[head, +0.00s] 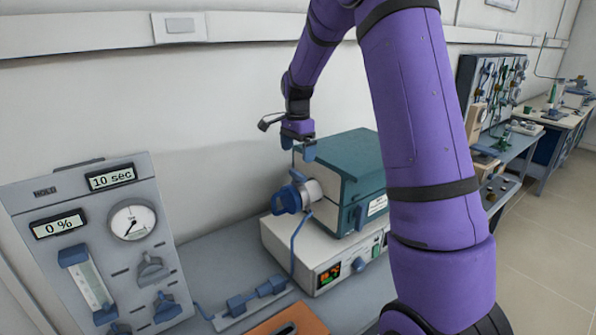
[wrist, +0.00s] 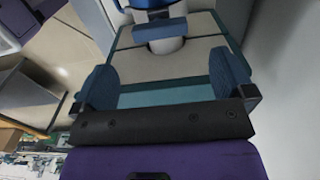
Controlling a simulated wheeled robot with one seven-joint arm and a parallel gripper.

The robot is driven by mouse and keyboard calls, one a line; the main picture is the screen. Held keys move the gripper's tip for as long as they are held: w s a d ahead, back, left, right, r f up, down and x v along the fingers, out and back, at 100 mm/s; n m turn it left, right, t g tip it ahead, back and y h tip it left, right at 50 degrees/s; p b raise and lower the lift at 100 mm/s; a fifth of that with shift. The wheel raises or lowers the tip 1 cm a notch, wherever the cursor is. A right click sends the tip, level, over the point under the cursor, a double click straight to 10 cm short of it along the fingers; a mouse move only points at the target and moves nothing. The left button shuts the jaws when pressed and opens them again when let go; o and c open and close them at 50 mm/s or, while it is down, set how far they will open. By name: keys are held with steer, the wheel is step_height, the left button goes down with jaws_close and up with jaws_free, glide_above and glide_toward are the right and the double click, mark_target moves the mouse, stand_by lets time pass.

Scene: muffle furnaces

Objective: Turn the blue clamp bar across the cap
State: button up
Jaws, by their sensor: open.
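A blue cap (head: 287,200) sits on the end of a pale tube that sticks out from the left side of the teal furnace (head: 350,160). A short blue bar (head: 297,176) shows at the top of the cap, and I take it for the clamp bar. In the wrist view a blue bar (wrist: 160,29) lies level across the picture, near a pale round part, beyond my fingertips. My gripper (head: 298,149) is above the cap and apart from it. In the wrist view my gripper (wrist: 162,72) has its two blue fingers wide apart with nothing between them.
The furnace stands on a pale control base (head: 325,255) with a lit display. A grey panel (head: 95,240) with a gauge, readouts and knobs stands at left. A blue hose and fittings (head: 255,297) and an orange-brown board (head: 290,320) lie in front. The wall is close behind.

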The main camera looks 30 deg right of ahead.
mark_target(297, 172)
step_height(297, 172, down, 7)
steer(key=shift+f, duration=0.1)
stand_by(0.4)
steer(key=c, duration=0.9)
